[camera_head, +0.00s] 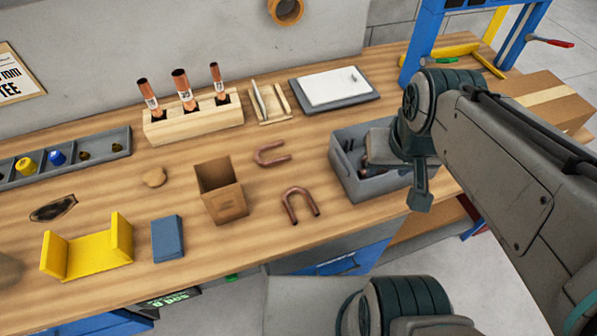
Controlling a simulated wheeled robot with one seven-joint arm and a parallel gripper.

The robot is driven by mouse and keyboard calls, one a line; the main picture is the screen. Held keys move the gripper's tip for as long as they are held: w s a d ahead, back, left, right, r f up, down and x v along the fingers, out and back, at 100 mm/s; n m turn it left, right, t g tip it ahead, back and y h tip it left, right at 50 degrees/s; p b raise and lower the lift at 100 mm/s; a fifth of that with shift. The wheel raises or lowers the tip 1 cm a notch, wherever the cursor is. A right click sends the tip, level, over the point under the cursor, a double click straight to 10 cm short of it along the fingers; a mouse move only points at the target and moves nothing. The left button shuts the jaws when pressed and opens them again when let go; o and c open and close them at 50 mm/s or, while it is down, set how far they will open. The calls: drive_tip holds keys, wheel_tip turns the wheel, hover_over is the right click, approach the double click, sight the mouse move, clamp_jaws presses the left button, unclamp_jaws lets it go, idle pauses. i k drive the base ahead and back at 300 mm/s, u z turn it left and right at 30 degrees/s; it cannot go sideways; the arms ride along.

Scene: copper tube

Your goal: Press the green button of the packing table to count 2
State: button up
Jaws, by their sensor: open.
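I cannot make out a green button with certainty. A small green piece (232,277) shows just below the front edge of the wooden table (330,225). A dark panel with green markings (172,298) sits below the same edge, further left; I cannot read a count on it. My gripper (418,196) points down over the right end of the grey bin, well to the right of both green things. It is open, though only part of it shows and I see nothing held in it.
The grey bin (378,187) holds dark items. Bent copper tubes (300,206), a brown box (221,190), a blue block (167,239) and a yellow holder (87,252) stand near the front. A wooden rack (193,122) with copper tubes stands behind. A blue frame (420,45) rises at the back right.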

sight(233, 277)
drive_tip(key=z, duration=0.05)
drive_tip(key=k, duration=0.95)
drive_tip(key=u, duration=1)
drive_tip(key=i, duration=0.5)
drive_tip(key=u, duration=0.2)
